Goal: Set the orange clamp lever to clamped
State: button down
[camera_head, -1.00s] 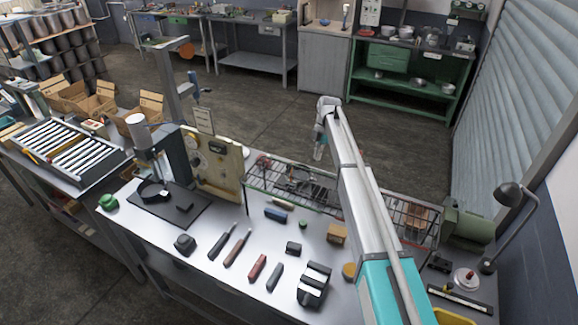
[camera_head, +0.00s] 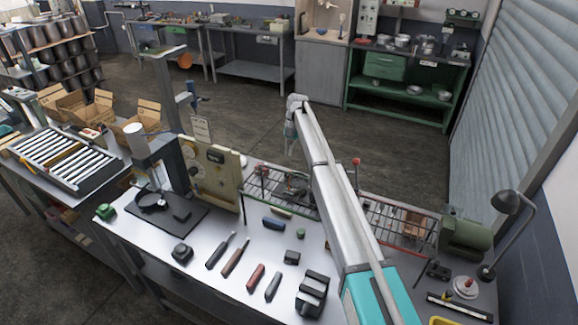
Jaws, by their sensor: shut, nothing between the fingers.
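I cannot pick out an orange clamp lever for certain. A beige upright panel (camera_head: 208,172) with fittings stands on the steel workbench, left of my arm; its small parts are too small to tell apart. A red-knobbed upright (camera_head: 356,162) shows right of my arm, behind the bench. My gripper (camera_head: 290,146) is small in the view, at the far end of my arm. It points down beyond the bench's back edge, near the wire rack. It is shut and empty, right of the panel and apart from it.
The steel workbench (camera_head: 225,285) carries several hand tools, dark blocks and a black vise-like block (camera_head: 312,294). A wire rack (camera_head: 385,222) runs along its back. A post stand (camera_head: 180,110) rises behind the panel. A desk lamp (camera_head: 507,202) stands at the right. Open floor lies beyond.

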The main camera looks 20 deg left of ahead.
aim_at(285, 174)
jog(key=shift+b+x, duration=4.45)
jog(key=shift+x, duration=0.5)
